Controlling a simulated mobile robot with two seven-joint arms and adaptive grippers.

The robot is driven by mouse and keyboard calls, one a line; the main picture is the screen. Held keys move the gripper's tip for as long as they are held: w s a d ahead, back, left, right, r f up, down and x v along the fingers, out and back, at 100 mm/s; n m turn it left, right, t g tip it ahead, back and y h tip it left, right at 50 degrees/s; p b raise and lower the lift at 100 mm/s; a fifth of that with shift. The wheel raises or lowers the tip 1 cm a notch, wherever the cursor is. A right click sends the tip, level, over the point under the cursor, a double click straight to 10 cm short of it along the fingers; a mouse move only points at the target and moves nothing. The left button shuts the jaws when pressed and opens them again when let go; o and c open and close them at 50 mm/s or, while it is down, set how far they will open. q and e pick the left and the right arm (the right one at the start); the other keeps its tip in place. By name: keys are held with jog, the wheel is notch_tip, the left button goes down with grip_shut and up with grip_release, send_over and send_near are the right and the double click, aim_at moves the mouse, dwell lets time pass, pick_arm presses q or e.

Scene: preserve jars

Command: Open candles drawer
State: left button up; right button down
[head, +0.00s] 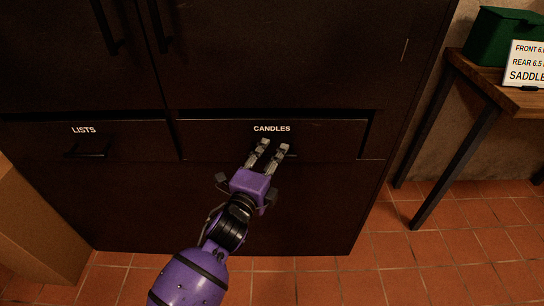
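The candles drawer (215,137) is in the dark cabinet, right of the lists drawer, under a white "CANDLES" label (272,129). It looks closed or nearly so; I cannot tell for certain. Its dark handle (291,154) is mostly hidden behind my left gripper. My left gripper (270,149), with a purple body and grey fingers, reaches up to the handle just below the label. The fingers look a little apart. I cannot tell whether they touch or grip the handle. My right gripper is not in view.
The lists drawer (132,137) is at the left with its own handle, and cabinet doors (270,60) are above. A cardboard box (35,235) stands at the lower left. A wooden table (500,92) with a green box (500,38) and a sign stands right. Tiled floor in front is clear.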

pick_arm(q)
jog(key=shift+w, duration=0.15)
grip_shut()
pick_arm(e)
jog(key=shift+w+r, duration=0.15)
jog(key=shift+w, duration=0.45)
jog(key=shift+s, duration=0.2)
